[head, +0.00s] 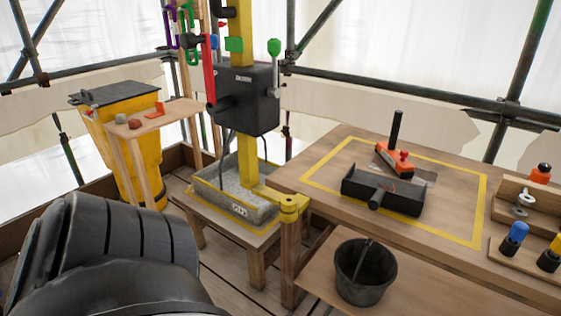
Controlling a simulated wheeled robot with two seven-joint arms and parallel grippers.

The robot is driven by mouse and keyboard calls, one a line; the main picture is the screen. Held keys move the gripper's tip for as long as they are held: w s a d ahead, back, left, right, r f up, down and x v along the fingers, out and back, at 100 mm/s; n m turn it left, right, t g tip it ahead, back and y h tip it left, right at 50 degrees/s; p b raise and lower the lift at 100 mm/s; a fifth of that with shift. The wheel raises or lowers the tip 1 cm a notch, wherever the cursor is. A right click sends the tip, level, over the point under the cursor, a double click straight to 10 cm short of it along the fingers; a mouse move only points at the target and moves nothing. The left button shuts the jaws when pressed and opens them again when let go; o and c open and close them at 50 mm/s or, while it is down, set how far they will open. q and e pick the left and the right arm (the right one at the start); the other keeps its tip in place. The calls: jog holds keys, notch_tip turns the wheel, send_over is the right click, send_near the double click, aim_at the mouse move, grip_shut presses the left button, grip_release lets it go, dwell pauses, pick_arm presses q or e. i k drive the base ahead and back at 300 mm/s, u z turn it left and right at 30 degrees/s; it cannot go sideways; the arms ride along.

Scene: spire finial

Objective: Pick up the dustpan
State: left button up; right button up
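A black, open-topped pan with a short round handle pointing toward me, which looks like the dustpan (405,200), lies on the wooden workbench (458,232) inside a yellow taped outline. An orange tool (402,162) with an upright black handle is right behind the pan; I cannot tell whether they touch. Neither of my grippers is in view. A large dark part of my own arm fills the lower left.
A grey bucket (362,284) stands on the lower shelf. Bench racks at right hold blue (517,232) and yellow-topped tools. A black box (243,98) on a yellow post stands left of the bench, above a grey trough (228,200). A yellow bin (115,140) is farther left.

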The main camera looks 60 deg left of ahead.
aim_at(377, 191)
jog(key=u, duration=1.05)
jog(key=i, duration=0.35)
jog(key=z, duration=0.2)
